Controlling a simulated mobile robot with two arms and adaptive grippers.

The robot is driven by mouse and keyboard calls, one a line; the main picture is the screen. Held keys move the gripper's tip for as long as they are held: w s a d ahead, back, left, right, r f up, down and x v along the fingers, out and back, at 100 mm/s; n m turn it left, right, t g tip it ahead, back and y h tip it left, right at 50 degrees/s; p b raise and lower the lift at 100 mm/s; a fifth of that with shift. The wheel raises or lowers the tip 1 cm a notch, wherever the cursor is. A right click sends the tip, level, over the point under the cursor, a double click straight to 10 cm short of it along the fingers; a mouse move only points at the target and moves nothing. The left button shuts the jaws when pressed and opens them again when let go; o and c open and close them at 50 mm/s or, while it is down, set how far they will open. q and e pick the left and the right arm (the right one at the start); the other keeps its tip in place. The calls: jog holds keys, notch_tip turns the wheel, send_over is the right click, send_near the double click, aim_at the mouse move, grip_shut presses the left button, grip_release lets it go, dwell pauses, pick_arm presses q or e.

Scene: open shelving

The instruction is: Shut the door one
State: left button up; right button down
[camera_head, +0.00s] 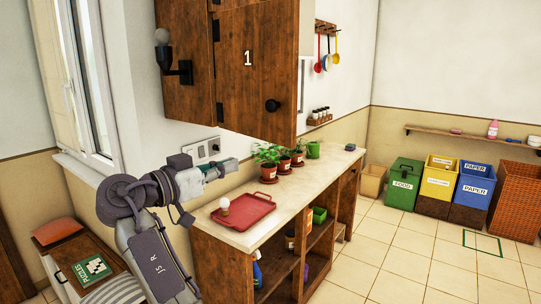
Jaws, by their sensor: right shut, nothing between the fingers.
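The wooden door one (245,80) bears a white "1" and a dark round knob (272,105) near its lower right. It hangs on dark hinges along its left edge, on a wall cabinet above the counter. My right gripper (232,166) is shut and empty. It appears below the door and left of the knob, in front of the wall by the sockets, and shows apart from the door. My left gripper is not in view.
A wall lamp (163,53) sits on the cabinet's left side. The counter (320,176) holds a red tray (258,213) with a light bulb, potted plants (268,165) and a green mug (313,150). Bins (405,183) stand at the right. The floor before the counter is clear.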

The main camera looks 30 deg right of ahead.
aim_at(284, 146)
jog(key=p+x, duration=0.2)
jog(key=x, duration=0.2)
jog(key=p+x, duration=0.2)
jog(key=x, duration=0.2)
jog(key=p+x, duration=0.2)
jog(key=x, duration=0.2)
jog(key=shift+s+d+r, duration=0.15)
jog(key=shift+d+r, duration=0.2)
jog(key=shift+d, duration=0.05)
jog(key=shift+d+f, duration=0.2)
jog(key=shift+d, duration=0.45)
jog(key=shift+w+d, duration=0.1)
jog(key=shift+w, duration=0.1)
